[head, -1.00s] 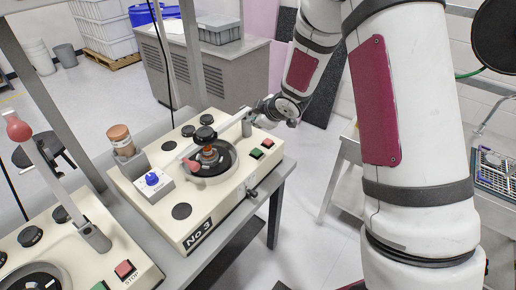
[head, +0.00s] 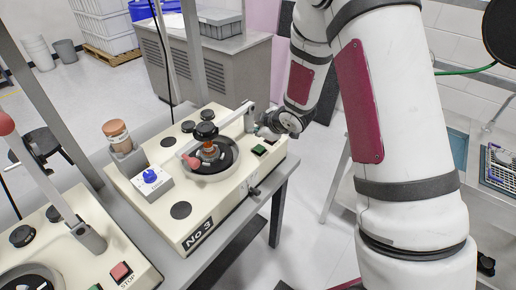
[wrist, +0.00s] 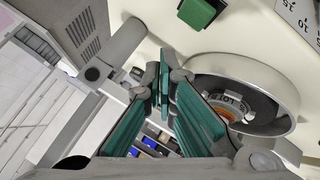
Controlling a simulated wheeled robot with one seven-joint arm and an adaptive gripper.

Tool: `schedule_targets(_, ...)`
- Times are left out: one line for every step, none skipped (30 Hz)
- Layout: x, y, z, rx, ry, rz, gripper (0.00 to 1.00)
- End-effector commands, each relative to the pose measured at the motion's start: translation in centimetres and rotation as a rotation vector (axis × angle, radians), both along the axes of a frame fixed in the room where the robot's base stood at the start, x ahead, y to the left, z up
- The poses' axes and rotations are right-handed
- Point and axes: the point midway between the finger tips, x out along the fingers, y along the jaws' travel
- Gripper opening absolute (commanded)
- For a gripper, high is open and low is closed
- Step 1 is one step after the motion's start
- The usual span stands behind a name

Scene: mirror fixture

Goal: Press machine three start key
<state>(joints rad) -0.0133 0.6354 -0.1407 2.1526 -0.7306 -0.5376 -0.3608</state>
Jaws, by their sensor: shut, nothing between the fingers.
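Machine three (head: 215,215) is the cream box marked "No 3" on the grey bench. Its green start key (head: 259,150) is on the right part of the top. In the wrist view the green key (wrist: 201,10) shows large at the top edge, partly cut off. My gripper (head: 266,132) is just behind the green key in the head view, over the machine's right back edge. In the wrist view the teal fingers (wrist: 164,95) are together and empty, below and left of the key, apart from it. The red key beside it is mostly hidden by my gripper.
A round dark dish with a lever arm (head: 208,158) sits beside the keys; its ring fills the right of the wrist view (wrist: 245,90). A second machine (head: 90,250) is at lower left.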

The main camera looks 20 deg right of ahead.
Motion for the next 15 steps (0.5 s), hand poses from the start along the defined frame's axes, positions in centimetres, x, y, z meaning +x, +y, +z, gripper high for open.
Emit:
schedule_targets(0.1, 0.0, -1.0, -0.001, 0.003, 0.000, 0.00)
schedule_targets(0.1, 0.0, -1.3, 0.000, 0.003, -0.001, 0.00)
schedule_targets(0.1, 0.0, -1.7, 0.000, 0.002, -0.001, 0.00)
schedule_targets(0.1, 0.0, -2.0, 0.000, 0.002, -0.001, 0.00)
schedule_targets(0.1, 0.0, -2.2, 0.000, 0.002, -0.001, 0.00)
schedule_targets(0.1, 0.0, -2.5, 0.001, 0.002, 0.000, 0.00)
schedule_targets(0.1, 0.0, -2.7, 0.001, 0.002, 0.000, 0.00)
schedule_targets(0.0, 0.0, -2.9, 0.001, 0.002, 0.000, 0.00)
schedule_targets(0.0, 0.0, -3.1, 0.000, 0.002, -0.001, 0.00)
schedule_targets(0.0, 0.0, -3.2, 0.000, 0.001, -0.001, 0.00)
schedule_targets(0.0, 0.0, -3.3, 0.000, 0.001, -0.001, 0.00)
schedule_targets(0.0, 0.0, -3.3, 0.000, 0.000, 0.000, 0.00)
schedule_targets(0.0, 0.0, -3.4, 0.000, -0.001, -0.001, 0.00)
schedule_targets(0.0, 0.0, -3.4, 0.000, -0.001, -0.001, 0.00)
schedule_targets(0.0, 0.0, -3.4, 0.000, -0.001, -0.001, 0.00)
